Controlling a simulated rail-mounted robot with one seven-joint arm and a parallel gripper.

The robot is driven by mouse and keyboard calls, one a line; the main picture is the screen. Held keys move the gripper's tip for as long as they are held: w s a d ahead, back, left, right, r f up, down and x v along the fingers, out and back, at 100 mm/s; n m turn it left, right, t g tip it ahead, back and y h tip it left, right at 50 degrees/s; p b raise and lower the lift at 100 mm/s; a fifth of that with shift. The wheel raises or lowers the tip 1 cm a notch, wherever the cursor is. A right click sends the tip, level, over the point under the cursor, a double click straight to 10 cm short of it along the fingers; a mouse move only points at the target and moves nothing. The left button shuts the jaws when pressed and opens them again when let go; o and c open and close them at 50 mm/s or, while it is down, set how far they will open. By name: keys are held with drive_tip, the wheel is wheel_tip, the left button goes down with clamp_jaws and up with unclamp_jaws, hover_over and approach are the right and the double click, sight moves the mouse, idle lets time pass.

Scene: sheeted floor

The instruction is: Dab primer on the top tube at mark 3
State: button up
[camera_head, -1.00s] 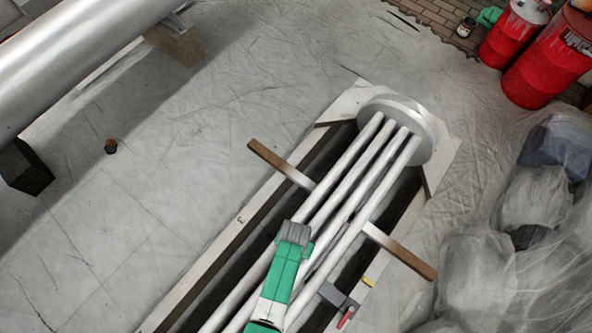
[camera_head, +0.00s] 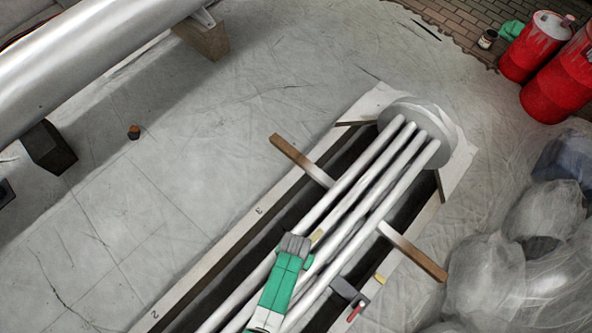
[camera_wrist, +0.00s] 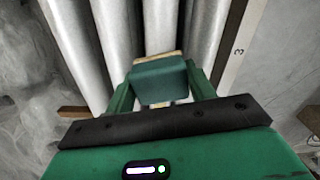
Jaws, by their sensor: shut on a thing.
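A bundle of silvery parallel tubes (camera_head: 352,203) runs from a round end plate (camera_head: 395,112) down to the picture's bottom. The mark 3 (camera_head: 258,211) is on the pale board left of the tubes; it also shows in the wrist view (camera_wrist: 238,51). My green gripper (camera_head: 303,252) is over the tubes, a little below mark 3 in the head view. In the wrist view it is shut on a dull green block (camera_wrist: 160,83) with a tan far edge (camera_wrist: 158,58). I cannot tell whether that edge touches a tube. The gripper hides part of the tubes.
Brown timbers (camera_head: 300,158) (camera_head: 412,250) stick out on both sides. A grey clamp (camera_head: 344,289) with a red handle sits at the right board. A large pipe (camera_head: 80,55), red drums (camera_head: 560,85), a small tin (camera_head: 487,38) and sheeted heaps (camera_head: 500,270) surround the sheeted floor.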

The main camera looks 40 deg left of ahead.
drive_tip(key=r+p, duration=0.4)
drive_tip(key=r, duration=0.1)
drive_tip(key=shift+s+r+p, duration=0.2)
drive_tip(key=shift+s+p, duration=0.1)
drive_tip(key=shift+r+p, duration=1.4)
